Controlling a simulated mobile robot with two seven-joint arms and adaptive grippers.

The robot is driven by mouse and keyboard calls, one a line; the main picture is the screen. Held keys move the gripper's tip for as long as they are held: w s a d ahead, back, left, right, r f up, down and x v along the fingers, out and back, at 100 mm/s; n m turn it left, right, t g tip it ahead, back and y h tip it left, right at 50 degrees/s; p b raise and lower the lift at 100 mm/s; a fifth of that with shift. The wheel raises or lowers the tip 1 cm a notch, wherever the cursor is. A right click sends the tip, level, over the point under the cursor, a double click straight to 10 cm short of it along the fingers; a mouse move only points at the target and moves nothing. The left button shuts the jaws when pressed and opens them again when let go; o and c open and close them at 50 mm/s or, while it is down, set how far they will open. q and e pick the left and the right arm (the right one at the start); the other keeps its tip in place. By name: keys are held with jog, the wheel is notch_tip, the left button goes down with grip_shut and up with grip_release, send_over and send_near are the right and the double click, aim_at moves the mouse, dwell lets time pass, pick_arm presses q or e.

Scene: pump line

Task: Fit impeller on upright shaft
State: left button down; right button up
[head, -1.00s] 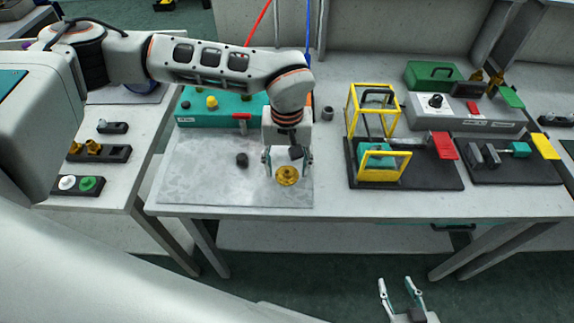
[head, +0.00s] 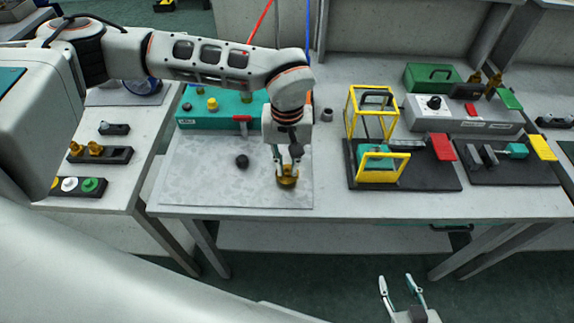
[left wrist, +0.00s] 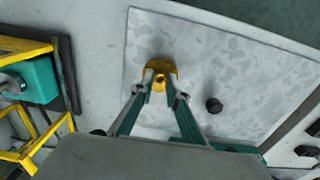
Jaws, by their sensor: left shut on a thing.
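The gold impeller (head: 287,182) is at the front right of the grey mat, under my left gripper (head: 287,172). In the left wrist view the impeller (left wrist: 161,66) lies between the fingertips of the left gripper (left wrist: 160,84), which is shut on it. Whether it touches the mat is hard to tell. I cannot make out the upright shaft for sure; the left arm covers part of the teal unit (head: 225,112) behind the mat. My right gripper (head: 404,288) is open and empty, low in front of the bench.
A small black round part (head: 242,162) lies on the grey mat (head: 205,180), left of the impeller. A grey cup (head: 327,115) stands behind. The mat's left part is clear.

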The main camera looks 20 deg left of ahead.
pick_arm(q)
jog(key=shift+r+p, duration=1.15)
jog(key=shift+r, duration=0.8)
pick_arm(e)
jog(key=shift+w+r, duration=0.2)
jog(key=shift+r, duration=1.25)
